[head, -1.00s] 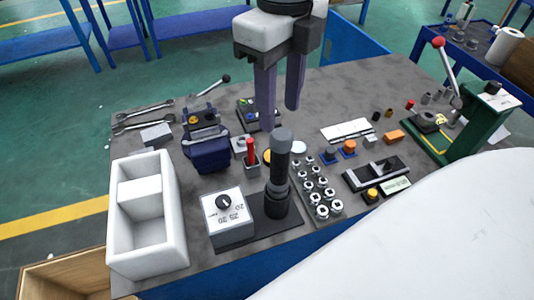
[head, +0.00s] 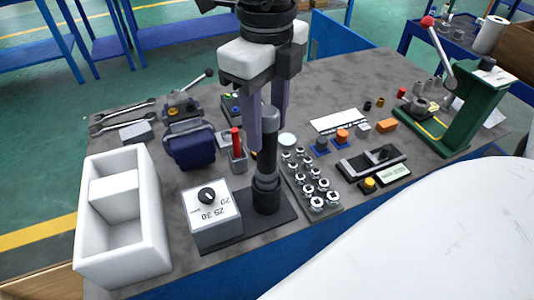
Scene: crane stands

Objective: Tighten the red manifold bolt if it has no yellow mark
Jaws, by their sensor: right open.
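A black upright tool with a grey top (head: 267,160) stands in a black base beside a white dial box (head: 213,212) marked 20, 25, 30. My right gripper (head: 268,135) points down, open, with its fingers at the tool's upper part; I cannot tell whether they touch it. A dark block with small coloured spots (head: 231,104) sits behind, partly hidden by the gripper. I cannot make out a red bolt or a yellow mark on it. A red upright stick (head: 236,140) stands in a grey holder. My left gripper is out of view.
A white two-part bin (head: 122,235) stands at the front left. A blue vise-like block (head: 190,145), wrenches (head: 122,112) and a tray of sockets (head: 310,180) surround the tool. A green press with a red-knobbed lever (head: 480,105) is at right. The back middle table is clear.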

